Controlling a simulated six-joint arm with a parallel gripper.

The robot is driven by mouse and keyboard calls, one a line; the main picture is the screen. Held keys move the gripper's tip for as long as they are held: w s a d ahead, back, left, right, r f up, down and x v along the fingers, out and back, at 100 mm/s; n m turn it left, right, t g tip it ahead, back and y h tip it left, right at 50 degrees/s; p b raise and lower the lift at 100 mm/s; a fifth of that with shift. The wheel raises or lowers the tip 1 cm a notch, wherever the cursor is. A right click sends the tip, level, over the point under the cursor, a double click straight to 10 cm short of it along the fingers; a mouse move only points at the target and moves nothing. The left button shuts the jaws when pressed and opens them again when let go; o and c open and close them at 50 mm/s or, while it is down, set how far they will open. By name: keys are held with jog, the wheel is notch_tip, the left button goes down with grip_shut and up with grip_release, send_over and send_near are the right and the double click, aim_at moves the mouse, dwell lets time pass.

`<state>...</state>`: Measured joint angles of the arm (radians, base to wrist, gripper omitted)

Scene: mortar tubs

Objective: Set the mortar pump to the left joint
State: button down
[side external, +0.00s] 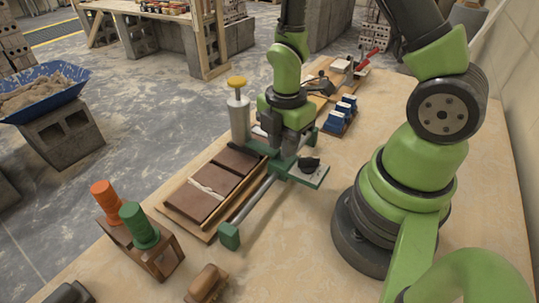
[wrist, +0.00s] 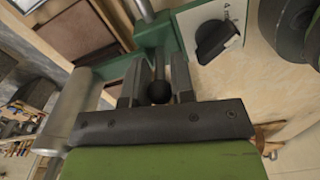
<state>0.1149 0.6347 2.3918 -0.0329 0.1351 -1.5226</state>
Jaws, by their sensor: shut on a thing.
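The mortar pump shows in the side view as a green carriage (side external: 302,172) on a silver rail (side external: 252,200), with a grey canister (side external: 239,118) under a yellow cap. A black pointer dial (side external: 309,164) sits on its white plate; the dial also shows in the wrist view (wrist: 213,38). My gripper (side external: 284,152) points down at the carriage. In the wrist view its fingers (wrist: 157,85) are shut on a black ball knob (wrist: 158,92). Brown tiles (side external: 195,203) lie beside the rail, with a pale mortar line (side external: 208,189) across them. The far tile edge is partly hidden by the pump.
A wooden stand holds an orange-handled (side external: 104,194) and a green-handled tool (side external: 139,225) at the front left. A wooden block (side external: 207,283) lies in front. Blue-topped pieces (side external: 340,115) stand behind the pump. A green end block (side external: 229,236) ends the rail's near side.

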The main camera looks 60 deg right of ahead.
jog(key=shift+w+d, duration=0.1)
jog(key=shift+d, duration=0.35)
jog(key=c, duration=1)
grip_release()
notch_tip(320, 180, up, 10)
